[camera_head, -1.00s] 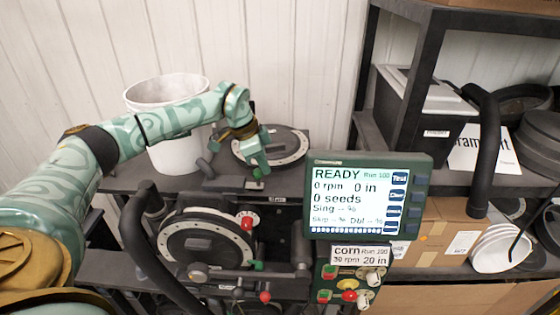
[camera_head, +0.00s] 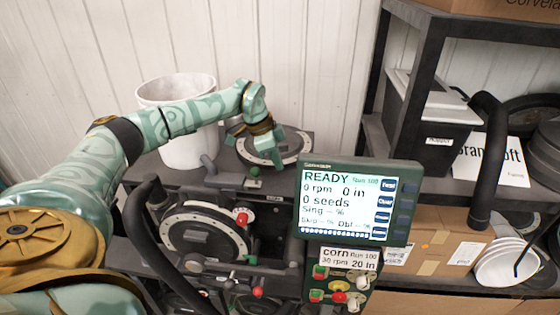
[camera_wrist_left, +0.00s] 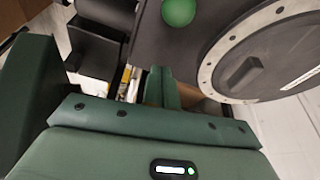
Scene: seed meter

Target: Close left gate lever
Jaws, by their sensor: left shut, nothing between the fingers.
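My left gripper (camera_head: 278,162) is shut and empty, over the front part of the upper round plate with a pale studded ring (camera_head: 262,155). A green knob (camera_head: 255,171) stands just left of and below the fingertips, apart from them. In the left wrist view the shut fingers (camera_wrist_left: 160,90) point away, and a green knob (camera_wrist_left: 179,12) shows beyond them at the top. A red knob (camera_head: 242,219) sits by the lower seed disc (camera_head: 205,238). I cannot tell which of these knobs belongs to the left gate lever. My right gripper is not in view.
A monitor (camera_head: 352,203) reading READY stands right of the meter, above a button panel (camera_head: 340,288). A white bucket (camera_head: 185,150) is behind my left forearm. A black hose (camera_head: 140,235) curves at the left. Another green knob (camera_head: 251,260) and red knob (camera_head: 258,292) sit lower.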

